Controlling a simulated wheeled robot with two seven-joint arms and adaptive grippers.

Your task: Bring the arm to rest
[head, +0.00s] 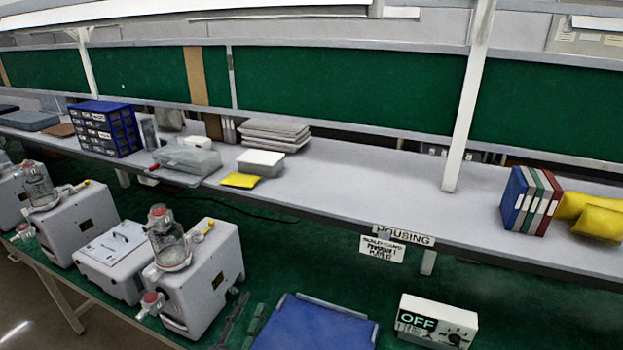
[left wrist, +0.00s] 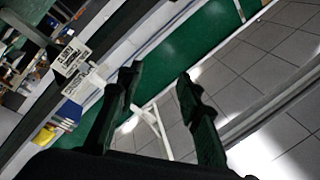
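My left gripper (head: 246,314) shows as small dark fingers at the bottom of the head view, between the right-hand pump and the blue panel. In the left wrist view its two dark fingers (left wrist: 160,75) stand well apart with nothing between them, so it is open and empty. Behind them are a green surface, a pale table leg and floor tiles. My right gripper is in neither view. A grey canister pump (head: 208,283) with a clear jar (head: 168,240) stands on the green bench at left. Its lower part runs close to the frame's bottom.
More pump housings (head: 112,258) stand further left. A blue panel (head: 315,325) and a white box marked OFF (head: 437,322) lie on the green bench. A grey shelf (head: 370,195) behind carries drawers (head: 105,130), boxes, binders (head: 532,203) and yellow packets (head: 592,218). The shelf's middle is clear.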

